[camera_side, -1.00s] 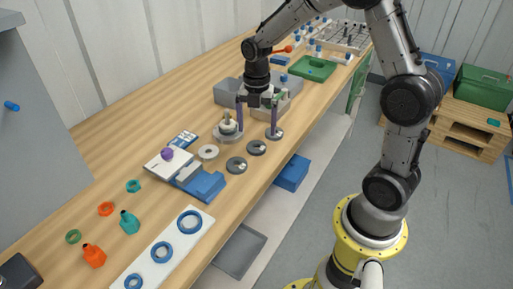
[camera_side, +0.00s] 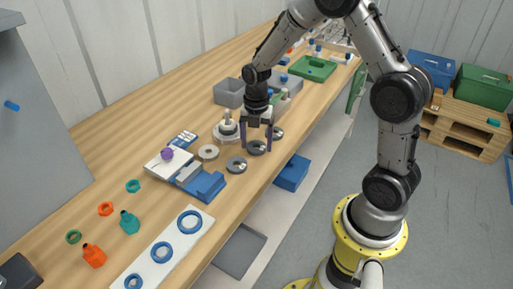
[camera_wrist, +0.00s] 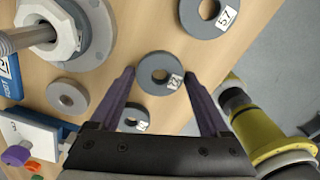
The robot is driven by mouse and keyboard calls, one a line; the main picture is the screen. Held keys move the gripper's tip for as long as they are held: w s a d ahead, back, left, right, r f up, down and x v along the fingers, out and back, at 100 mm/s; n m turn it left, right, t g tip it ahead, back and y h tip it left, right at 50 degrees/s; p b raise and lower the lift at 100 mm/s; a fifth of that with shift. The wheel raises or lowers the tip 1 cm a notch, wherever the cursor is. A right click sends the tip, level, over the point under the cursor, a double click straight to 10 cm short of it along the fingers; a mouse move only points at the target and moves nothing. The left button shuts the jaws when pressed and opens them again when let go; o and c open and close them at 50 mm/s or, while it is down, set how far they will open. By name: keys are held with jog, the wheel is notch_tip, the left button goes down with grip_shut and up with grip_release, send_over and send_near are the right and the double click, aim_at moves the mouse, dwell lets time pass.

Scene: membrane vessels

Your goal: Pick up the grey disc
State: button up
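Several grey discs with centre holes lie on the wooden bench. The middle dark grey disc (camera_side: 256,147) lies under my gripper (camera_side: 256,150); in the wrist view this disc (camera_wrist: 152,84) shows between the two purple fingertips, with a white number label. My gripper is open and empty, one finger on each side of it; whether the fingers reach its height I cannot tell. Another dark disc (camera_wrist: 203,22), labelled 57, lies beyond it. A third (camera_side: 236,165) lies nearer the front and is partly hidden by my gripper in the wrist view. A lighter grey disc (camera_side: 208,152) lies to the left.
A metal flanged vessel with a threaded rod (camera_side: 226,131) stands close left of my gripper. A blue and white fixture (camera_side: 190,176) lies nearer the front. A grey bin (camera_side: 229,93) and a green tray (camera_side: 313,68) are farther back. The bench's right edge is close.

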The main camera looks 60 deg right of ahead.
jog(key=c, duration=0.9)
jog(key=shift+r, duration=0.5)
notch_tip(320, 180, up, 2)
jog(key=shift+r, duration=0.15)
jog(key=shift+s+a+r, duration=0.55)
jog(key=shift+s+r, duration=1.7)
jog(key=shift+r, duration=0.1)
jog(key=shift+s+a+r, duration=0.5)
jog(key=shift+s+r, duration=1.8)
jog(key=shift+s+a+r, duration=0.55)
jog(key=shift+s+r, duration=1.7)
jog(key=shift+r, duration=0.1)
